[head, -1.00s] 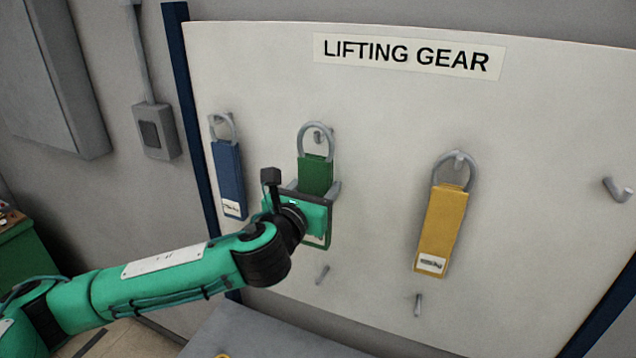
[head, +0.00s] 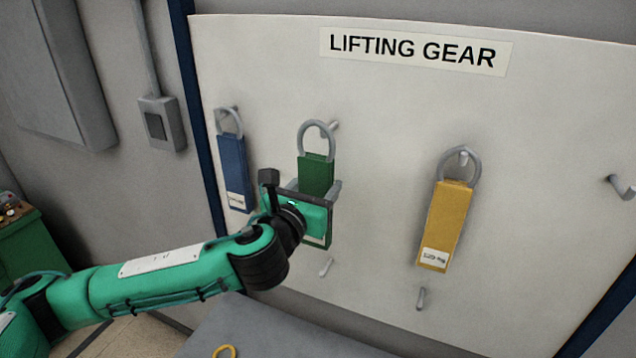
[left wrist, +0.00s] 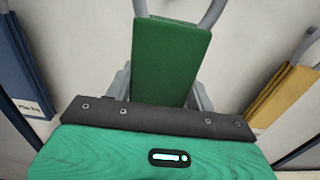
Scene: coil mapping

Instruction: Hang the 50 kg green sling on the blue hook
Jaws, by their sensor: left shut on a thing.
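The green sling (head: 316,172) has a grey ring at its top and hangs upright in front of the white board. My left gripper (head: 316,188) is shut on its body, with one finger on each side. The ring is at a grey peg (head: 333,126); I cannot tell whether it still encircles the peg or is just off its tip. In the left wrist view the green sling (left wrist: 171,60) rises between the fingers, its ring cut off at the top. No hook in view is clearly blue. My right gripper is not in view.
A blue sling (head: 234,172) hangs close on the left, a yellow sling (head: 444,225) on the right. Empty pegs show at the far right (head: 621,188) and below, at the lower middle (head: 326,267) and lower right (head: 421,298). A grey surface (head: 270,330) lies below the board.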

